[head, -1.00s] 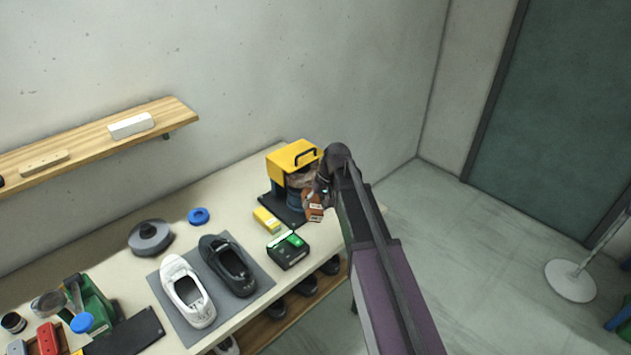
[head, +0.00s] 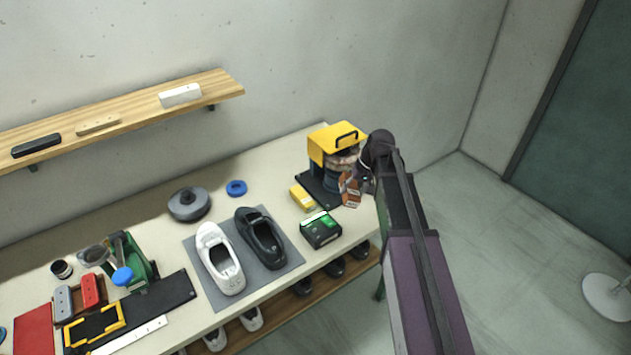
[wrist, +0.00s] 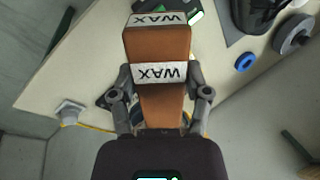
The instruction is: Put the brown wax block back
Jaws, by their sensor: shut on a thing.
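The brown wax block (wrist: 160,48) is held between the fingers of my gripper (wrist: 161,80) in the wrist view. White labels reading WAX show on it. In the head view the block (head: 349,189) is a small brown shape beside the yellow-topped machine (head: 335,140), at the right end of the bench. My gripper (head: 362,178) there is partly hidden by my arm. On the wall shelf (head: 215,88) lie a black block (head: 36,146), a tan block (head: 97,125) and a white block (head: 180,95), with gaps between them.
The bench (head: 170,240) carries a black and a white shoe on a grey mat (head: 287,262), a green-screened box (head: 320,230), a yellow block (head: 302,197), a blue ring (head: 236,188) and a grey disc (head: 189,204). Tools crowd its left end. Open floor lies right.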

